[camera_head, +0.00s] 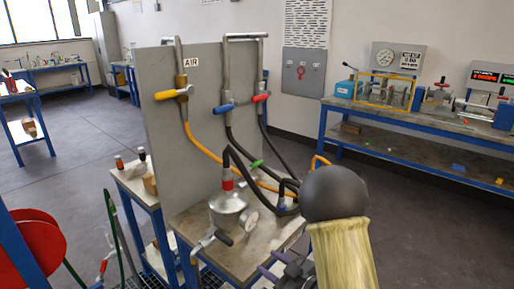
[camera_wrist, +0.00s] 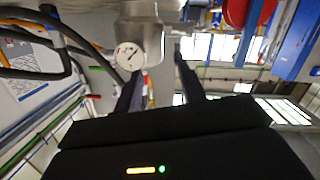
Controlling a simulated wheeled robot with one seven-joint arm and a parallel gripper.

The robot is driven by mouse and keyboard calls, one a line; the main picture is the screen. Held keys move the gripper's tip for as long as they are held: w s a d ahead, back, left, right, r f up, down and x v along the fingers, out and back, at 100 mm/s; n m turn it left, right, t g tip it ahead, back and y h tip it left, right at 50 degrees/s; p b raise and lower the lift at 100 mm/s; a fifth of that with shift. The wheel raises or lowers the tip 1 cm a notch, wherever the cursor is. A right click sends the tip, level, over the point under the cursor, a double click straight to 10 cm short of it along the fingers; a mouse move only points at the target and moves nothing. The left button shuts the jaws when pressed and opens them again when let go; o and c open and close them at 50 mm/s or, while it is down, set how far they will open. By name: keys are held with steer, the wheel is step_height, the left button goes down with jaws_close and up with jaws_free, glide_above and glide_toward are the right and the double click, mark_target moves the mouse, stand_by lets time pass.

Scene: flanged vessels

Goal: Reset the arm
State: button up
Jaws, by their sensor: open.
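A silver flanged vessel (camera_head: 228,203) stands on the bench top, with a red-banded hose fitting on its lid and a round gauge (camera_head: 252,220) at its side. My gripper (camera_head: 272,266) is at the bench's near right edge, partly cut off by the bottom of the view and by my own arm. In the wrist view, my gripper (camera_wrist: 160,82) has its two dark fingers spread with nothing held between them. The gauge (camera_wrist: 129,56) and the vessel's metal body (camera_wrist: 150,12) show beyond the fingers, in a tilted view.
A grey upright panel (camera_head: 200,120) carries valves with yellow, blue and red handles. Orange and black hoses hang from it to the bench (camera_head: 262,255). A red reel (camera_head: 35,245) is at the left. A long blue-framed bench (camera_head: 430,120) stands at back right. Open floor lies between.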

steer(key=d+f+m+g+h, duration=0.1)
steer(key=d+m+g+h, duration=0.2)
steer(key=d+m+h, duration=0.5)
steer(key=s+d+r+m+g+h, duration=0.25)
steer(key=s+g, duration=0.35)
steer(key=s, duration=0.8)
step_height(320, 180, up, 14)
steer(key=p, duration=1.5)
steer(key=shift+d+r+m+h, duration=0.2)
steer(key=shift+m+h, duration=0.25)
